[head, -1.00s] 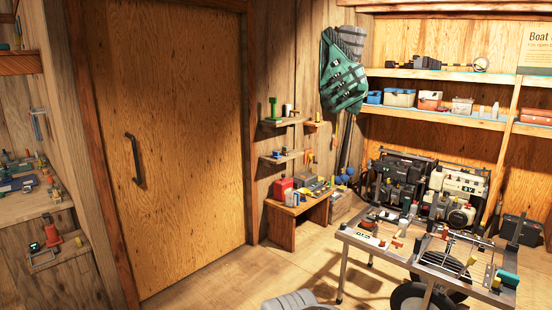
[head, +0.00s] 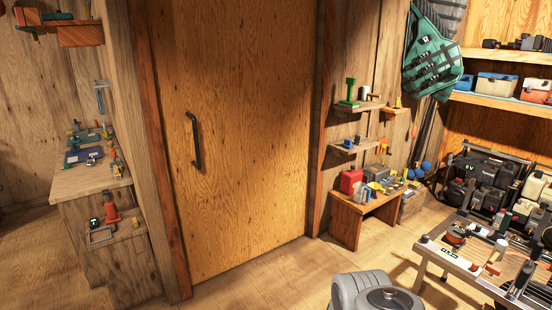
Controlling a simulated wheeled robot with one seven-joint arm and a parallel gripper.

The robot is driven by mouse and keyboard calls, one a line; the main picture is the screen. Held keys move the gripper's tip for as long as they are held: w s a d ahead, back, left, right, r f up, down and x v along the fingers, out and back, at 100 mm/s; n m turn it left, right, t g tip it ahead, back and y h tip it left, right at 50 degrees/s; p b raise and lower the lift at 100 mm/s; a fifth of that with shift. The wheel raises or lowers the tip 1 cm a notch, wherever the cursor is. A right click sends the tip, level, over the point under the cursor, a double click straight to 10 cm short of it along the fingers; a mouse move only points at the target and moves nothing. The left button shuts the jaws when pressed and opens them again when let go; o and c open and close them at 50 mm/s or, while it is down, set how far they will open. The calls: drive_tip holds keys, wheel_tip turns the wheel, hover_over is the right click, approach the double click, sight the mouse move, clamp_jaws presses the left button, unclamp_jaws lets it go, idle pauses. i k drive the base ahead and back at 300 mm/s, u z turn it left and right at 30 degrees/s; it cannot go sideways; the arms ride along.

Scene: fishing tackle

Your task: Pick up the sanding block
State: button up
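I cannot make out a sanding block for certain; small items on the benches and shelves are too small to tell apart. Candidates lie among the tools on the left workbench (head: 92,182) and on the low wooden bench (head: 346,203) right of the door. My gripper is not in view, and nothing is seen held.
A closed wooden door (head: 235,130) fills the middle. Small wall shelves (head: 352,147) hang right of it. A metal-framed table (head: 462,268) with tackle stands at right. A grey rounded object (head: 345,292) is at the bottom edge. Floor (head: 265,275) before the door is clear.

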sight(347, 144)
drive_tip(key=z, duration=0.25)
drive_tip(key=i, duration=4.7)
